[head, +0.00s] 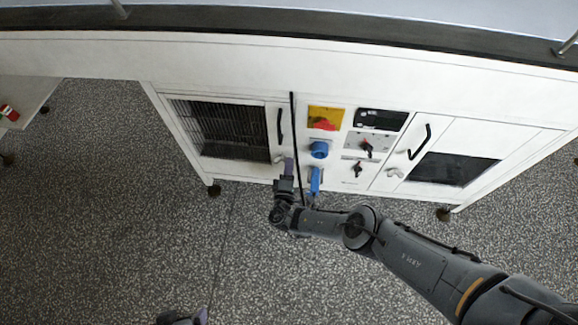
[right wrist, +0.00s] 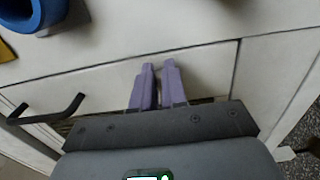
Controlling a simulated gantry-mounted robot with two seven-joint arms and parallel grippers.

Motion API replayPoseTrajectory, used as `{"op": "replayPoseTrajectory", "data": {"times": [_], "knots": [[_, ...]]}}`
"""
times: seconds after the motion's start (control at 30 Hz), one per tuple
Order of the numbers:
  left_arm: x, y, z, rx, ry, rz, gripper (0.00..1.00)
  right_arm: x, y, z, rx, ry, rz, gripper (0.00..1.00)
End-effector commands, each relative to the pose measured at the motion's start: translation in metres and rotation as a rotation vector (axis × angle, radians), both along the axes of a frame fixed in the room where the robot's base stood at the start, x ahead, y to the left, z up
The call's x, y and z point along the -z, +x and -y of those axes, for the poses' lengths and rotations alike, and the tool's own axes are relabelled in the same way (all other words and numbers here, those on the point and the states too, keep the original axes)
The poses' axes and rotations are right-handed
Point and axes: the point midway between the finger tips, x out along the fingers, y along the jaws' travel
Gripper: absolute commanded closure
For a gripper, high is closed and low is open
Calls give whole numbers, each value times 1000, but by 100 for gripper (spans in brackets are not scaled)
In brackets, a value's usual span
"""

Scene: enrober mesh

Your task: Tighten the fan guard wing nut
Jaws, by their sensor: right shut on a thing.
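The fan guard (head: 222,130) is a dark grille in the left door of the white cabinet. A small pale metal wing nut (head: 279,159) shows at the door's lower right corner, against my right gripper's fingertips. My right gripper (head: 288,163) reaches up to the cabinet front with its purple fingers. In the right wrist view, the fingers (right wrist: 158,68) are close together at the tips; what lies between them is hidden. My left gripper (head: 203,316) only shows as a purple fingertip and dark part at the bottom edge.
A red knob on yellow (head: 325,120) and switches (head: 367,147) sit right. The speckled floor (head: 120,200) is clear.

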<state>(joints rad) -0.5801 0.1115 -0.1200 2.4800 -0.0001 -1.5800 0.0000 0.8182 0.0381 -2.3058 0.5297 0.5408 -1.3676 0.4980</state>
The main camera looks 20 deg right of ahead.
Motion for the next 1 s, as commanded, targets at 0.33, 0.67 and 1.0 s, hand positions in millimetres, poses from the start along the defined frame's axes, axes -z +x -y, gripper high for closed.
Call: {"op": "replayPoseTrajectory", "data": {"times": [0.33, 0.67, 1.0], "knots": [[0, 0, -1, 3, 4, 0, 11, 1, 0, -1, -1, 4, 0, 86], [0, 0, -3, 9, 14, 0, 11, 0, 0, 0, 0, 1, 1, 62], [-12, 0, -3, 7, 11, 0, 11, -2, -15, -10, -1, 1, -2, 62]]}}
